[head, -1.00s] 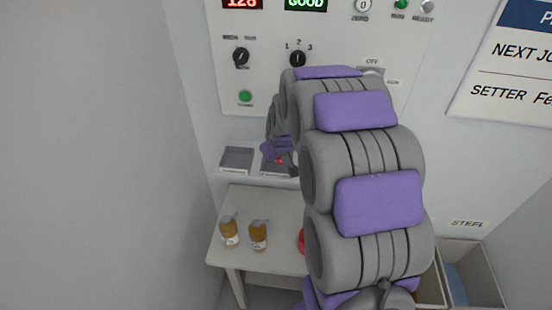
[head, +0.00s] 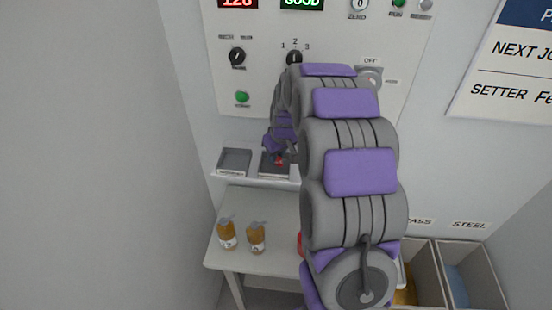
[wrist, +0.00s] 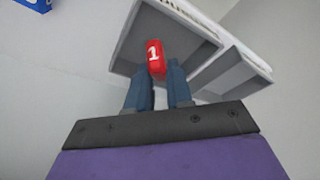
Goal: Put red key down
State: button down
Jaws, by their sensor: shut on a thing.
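The red key (wrist: 155,58), marked with a white 1, is held between the two blue fingers of my gripper (wrist: 158,84) in the wrist view. The key is over a grey tray (wrist: 128,57); I cannot tell whether it touches the tray floor. In the head view the red key (head: 280,160) is a small red spot at the tip of my gripper (head: 279,155), over the right one of two shallow trays (head: 263,173). My arm hides part of that tray's right side.
A second tray (head: 234,161) sits to the left on the same ledge. Bins (head: 465,270) stand at lower right. The control panel (head: 260,75) is behind my arm.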

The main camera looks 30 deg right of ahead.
jog(key=shift+d+f, duration=0.1)
jog(key=shift+f, duration=0.5)
jog(key=shift+a+f, duration=0.2)
jog(key=shift+a, duration=0.05)
jog(key=shift+f, duration=0.15)
jog(key=c, duration=1)
grip_release()
jog(key=shift+d, duration=0.1)
